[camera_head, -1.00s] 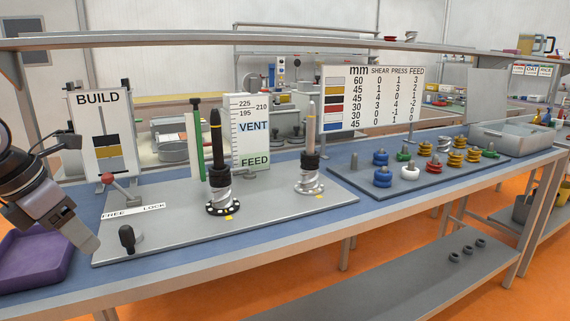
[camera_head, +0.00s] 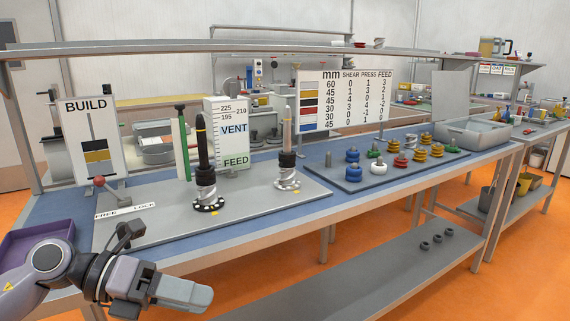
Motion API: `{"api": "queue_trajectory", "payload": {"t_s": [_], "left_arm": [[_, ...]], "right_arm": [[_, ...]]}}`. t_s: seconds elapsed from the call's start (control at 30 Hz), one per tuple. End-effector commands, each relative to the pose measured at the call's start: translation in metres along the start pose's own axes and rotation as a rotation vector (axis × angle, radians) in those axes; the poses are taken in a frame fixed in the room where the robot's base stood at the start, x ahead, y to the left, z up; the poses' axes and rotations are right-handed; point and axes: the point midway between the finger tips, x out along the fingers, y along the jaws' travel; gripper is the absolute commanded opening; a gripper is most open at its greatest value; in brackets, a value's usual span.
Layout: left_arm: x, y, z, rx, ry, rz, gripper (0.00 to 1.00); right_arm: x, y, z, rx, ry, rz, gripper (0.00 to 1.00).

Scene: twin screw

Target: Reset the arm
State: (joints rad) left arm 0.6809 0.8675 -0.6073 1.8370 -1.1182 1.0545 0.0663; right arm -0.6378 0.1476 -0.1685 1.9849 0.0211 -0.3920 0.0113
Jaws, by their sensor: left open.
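My left gripper (camera_head: 182,292) is at the lower left, in front of the bench's front edge. It is open and empty, its fingers pointing right, seen from the side so the gap hardly shows. It touches nothing that I can make out. My left arm comes in from the left edge, in front of the purple tray (camera_head: 22,248). The grey plate (camera_head: 250,210) behind carries two upright screw columns, a taller one (camera_head: 205,170) and a shorter one (camera_head: 287,155). A red-knobbed lever (camera_head: 99,182) stands by the FREE/LOCK label (camera_head: 125,211). My right gripper is out of view.
A blue-grey board (camera_head: 400,170) holds several coloured rings on the right, with a grey bin (camera_head: 473,137) beyond. The BUILD sign (camera_head: 90,135) and chart (camera_head: 345,102) stand along the back. A lower shelf (camera_head: 370,280) carries black rings. Open floor lies in front.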

Motion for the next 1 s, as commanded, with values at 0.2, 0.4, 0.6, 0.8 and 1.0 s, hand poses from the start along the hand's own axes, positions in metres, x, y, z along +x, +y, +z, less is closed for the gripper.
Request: {"api": "queue_trajectory", "payload": {"t_s": [0.2, 0.4, 0.6, 0.8, 1.0], "left_arm": [[0.033, -0.024, 0.004, -0.357, -0.269, -0.364, 0.55], [0.032, -0.002, 0.006, -0.774, -0.56, -0.578, 0.55], [0.022, 0.059, -0.025, -1.259, -0.871, -0.667, 0.55], [0.018, 0.128, -0.109, -1.783, -1.169, -0.631, 0.55], [0.022, 0.162, -0.211, -2.213, -1.38, -0.515, 0.55]], "right_arm": [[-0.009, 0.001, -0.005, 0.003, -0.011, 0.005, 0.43], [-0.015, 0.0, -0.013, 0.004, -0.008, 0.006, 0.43], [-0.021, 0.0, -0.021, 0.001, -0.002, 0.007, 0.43], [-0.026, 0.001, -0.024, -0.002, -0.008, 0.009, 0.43], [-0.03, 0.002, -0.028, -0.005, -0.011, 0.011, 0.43]]}}
